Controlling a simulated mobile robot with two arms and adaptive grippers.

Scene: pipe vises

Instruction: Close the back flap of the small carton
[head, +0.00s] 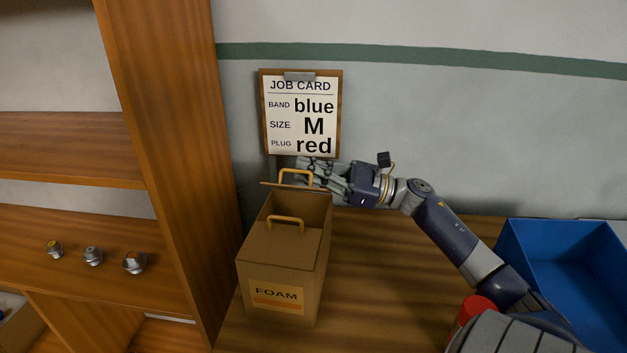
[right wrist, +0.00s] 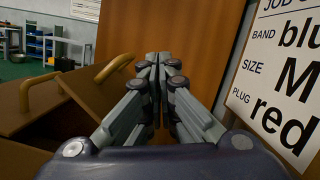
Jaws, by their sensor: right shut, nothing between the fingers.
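The small carton (head: 258,246), a brown box with a FOAM label, stands on the wooden bench in the head view. Its front flap (head: 270,244), with a wooden handle, lies over the front part of the top. The back flap (head: 290,186) shows nearly edge-on at the rear, with its own handle (head: 296,171); it is not flat, and a dark gap lies between the flaps. In the right wrist view the back flap's handle (right wrist: 115,67) is left of the fingers. My right gripper (head: 305,172) is shut and empty, just behind the back flap; contact is unclear. My left gripper is out of view.
A job card (head: 301,113) hangs on the wall close behind my right gripper. A tall wooden panel (head: 165,140) stands left of the carton. A blue bin (head: 570,270) and a red object (head: 474,308) are at the right. Several metal fittings (head: 93,256) sit on the left shelf.

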